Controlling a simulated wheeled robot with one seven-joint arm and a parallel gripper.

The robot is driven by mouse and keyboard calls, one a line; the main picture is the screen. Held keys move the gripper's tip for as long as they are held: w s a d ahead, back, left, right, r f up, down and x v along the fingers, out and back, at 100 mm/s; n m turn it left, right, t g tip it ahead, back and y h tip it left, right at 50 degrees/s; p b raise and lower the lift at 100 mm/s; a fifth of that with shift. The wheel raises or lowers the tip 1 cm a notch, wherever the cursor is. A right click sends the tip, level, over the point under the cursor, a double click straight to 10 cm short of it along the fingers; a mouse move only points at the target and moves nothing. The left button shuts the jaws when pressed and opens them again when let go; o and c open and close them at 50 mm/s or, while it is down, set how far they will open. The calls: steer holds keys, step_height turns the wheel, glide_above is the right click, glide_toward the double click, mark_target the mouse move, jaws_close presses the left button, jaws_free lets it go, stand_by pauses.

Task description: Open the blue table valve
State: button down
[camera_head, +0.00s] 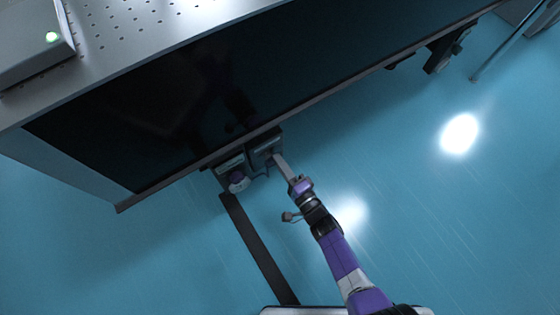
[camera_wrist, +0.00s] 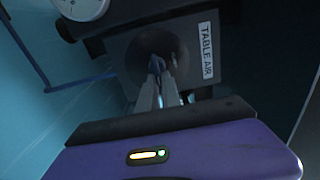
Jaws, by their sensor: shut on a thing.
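A dark valve box (camera_wrist: 210,50) labelled "TABLE AIR" fills the upper wrist view, with a round dark recess or knob on its face. My gripper (camera_wrist: 158,70) reaches that round part, its two fingers close together on a small dark-blue piece, likely the blue table valve's handle (camera_wrist: 155,62). The fingers hide most of it, so its angle cannot be told. In the head view my gripper (camera_head: 277,160) meets the box (camera_head: 265,143) under the table edge, and the valve is too small to make out.
A round white gauge (camera_wrist: 82,8) sits left of the box, and a thin blue line (camera_wrist: 75,82) runs to the box's left. The optical table (camera_head: 150,50) overhangs the boxes. The blue floor (camera_head: 400,220) at right is clear.

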steer(key=c, duration=1.6)
jaws_free()
steer(key=shift+o, duration=0.2)
steer(key=p+v, duration=0.2)
steer(key=v, duration=0.5)
steer(key=shift+s+d+p, duration=0.25)
steer(key=shift+s+p, duration=0.1)
